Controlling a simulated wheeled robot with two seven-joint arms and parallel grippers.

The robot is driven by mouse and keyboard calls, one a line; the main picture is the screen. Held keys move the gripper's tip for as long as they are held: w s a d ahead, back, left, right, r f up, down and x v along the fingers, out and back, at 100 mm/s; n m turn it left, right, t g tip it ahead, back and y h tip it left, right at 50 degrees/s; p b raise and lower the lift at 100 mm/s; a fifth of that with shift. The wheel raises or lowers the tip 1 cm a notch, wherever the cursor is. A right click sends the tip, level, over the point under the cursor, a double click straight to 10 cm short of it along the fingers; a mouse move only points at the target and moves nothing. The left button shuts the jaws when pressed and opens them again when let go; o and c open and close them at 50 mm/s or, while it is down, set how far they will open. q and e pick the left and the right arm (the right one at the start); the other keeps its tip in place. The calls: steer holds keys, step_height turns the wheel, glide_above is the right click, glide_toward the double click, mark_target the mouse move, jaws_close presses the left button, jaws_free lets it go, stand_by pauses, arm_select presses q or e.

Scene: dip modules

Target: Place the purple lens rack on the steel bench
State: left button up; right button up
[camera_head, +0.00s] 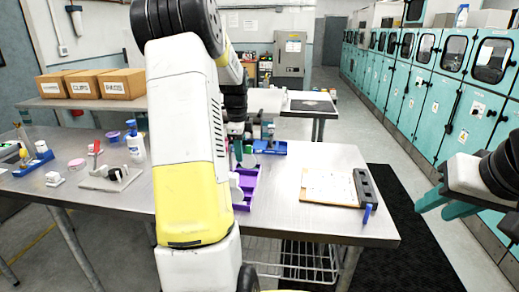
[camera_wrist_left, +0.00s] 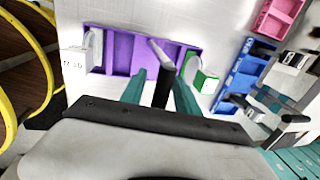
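The purple lens rack (camera_head: 246,184) lies on the steel bench (camera_head: 285,212), right of my left forearm, which hides part of it. In the left wrist view the rack (camera_wrist_left: 118,62) shows several compartments, with a pale rounded item in its left end. My left gripper (camera_wrist_left: 161,80) is over the rack's near long side. Its teal fingers stand apart on either side of a grey upright piece; I cannot tell whether they touch it. My left gripper (camera_head: 238,152) is small in the head view. My right gripper (camera_head: 440,203) is open and empty off the bench's right side.
A blue tray (camera_wrist_left: 238,82) and a green-and-white item (camera_wrist_left: 205,82) are beside the rack. A clipboard (camera_head: 325,187) and a dark grey block (camera_head: 365,187) lie on the bench's right part. A white bottle (camera_head: 135,147) and small items stand left.

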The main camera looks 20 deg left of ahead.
arm_select(q)
step_height(320, 180, up, 12)
steer(key=s+f, duration=0.1)
steer(key=s, duration=0.1)
steer(key=s+d+r+n+t, duration=0.1)
steer(key=s+d+r+n, duration=0.15)
steer(key=s+d, duration=0.3)
steer(key=s+d+r+n+t, duration=0.1)
steer(key=s+d+r+n, duration=0.1)
steer(key=s+d+n, duration=0.3)
steer(key=s+d+f+n+t+h, duration=0.2)
steer(key=s+d+f+n, duration=0.2)
steer(key=s+d+n, duration=0.3)
steer(key=s+d, duration=0.4)
steer(key=s, duration=0.2)
steer(key=shift+s+d+h, duration=0.3)
steer(key=shift+s, duration=0.05)
steer(key=shift+f, duration=0.1)
